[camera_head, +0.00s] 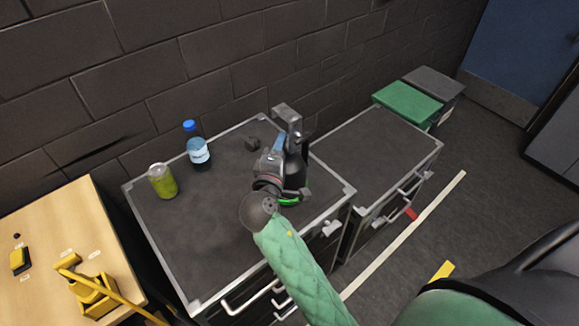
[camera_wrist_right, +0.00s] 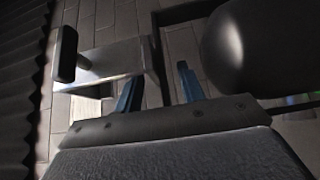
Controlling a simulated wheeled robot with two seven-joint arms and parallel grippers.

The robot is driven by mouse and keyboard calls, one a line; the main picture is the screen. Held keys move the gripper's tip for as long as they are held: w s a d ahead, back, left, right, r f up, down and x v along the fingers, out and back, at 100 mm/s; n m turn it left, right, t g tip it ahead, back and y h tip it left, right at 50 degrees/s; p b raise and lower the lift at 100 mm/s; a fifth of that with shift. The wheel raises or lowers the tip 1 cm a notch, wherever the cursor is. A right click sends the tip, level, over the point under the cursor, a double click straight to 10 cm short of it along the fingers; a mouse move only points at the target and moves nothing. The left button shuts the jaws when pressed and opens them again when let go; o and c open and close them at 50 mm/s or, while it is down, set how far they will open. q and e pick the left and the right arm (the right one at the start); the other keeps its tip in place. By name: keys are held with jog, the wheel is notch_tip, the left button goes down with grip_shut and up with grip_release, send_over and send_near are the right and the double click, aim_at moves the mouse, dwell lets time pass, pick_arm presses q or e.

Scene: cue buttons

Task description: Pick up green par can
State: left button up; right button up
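A black stage lamp with a bright green ring (camera_head: 289,200), which looks like the green par can, stands on the dark cabinet top. A grey metal clamp (camera_head: 287,114) sits at its upper end. My right gripper (camera_head: 271,160) is close against its left side in the head view and partly blends with it. In the right wrist view the two blue fingers (camera_wrist_right: 160,82) are apart, with a thin dark bar of the lamp between or just beyond them. The rounded black body (camera_wrist_right: 260,45) is at the right and the silver clamp (camera_wrist_right: 105,65) at the left. Contact cannot be told.
A yellow-green drink can (camera_head: 162,181), a blue-capped bottle (camera_head: 196,146) and a small dark block (camera_head: 252,143) stand on the same cabinet (camera_head: 200,235). A second cabinet (camera_head: 375,155) to the right has a clear top. A wooden table (camera_head: 50,225) with yellow devices is at left.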

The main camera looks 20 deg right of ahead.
jog(key=shift+w+d+f, duration=0.2)
jog(key=shift+w+d, duration=0.15)
jog(key=shift+w, duration=0.1)
jog(key=shift+s+a+r, duration=0.15)
jog(key=shift+s+r, duration=0.05)
jog(key=shift+c, duration=0.5)
jog(key=shift+s, duration=0.1)
jog(key=c, duration=0.7)
grip_shut()
jog(key=shift+f, duration=0.1)
pick_arm(q)
jog(key=shift+a+f, duration=0.1)
jog(key=shift+a, duration=0.65)
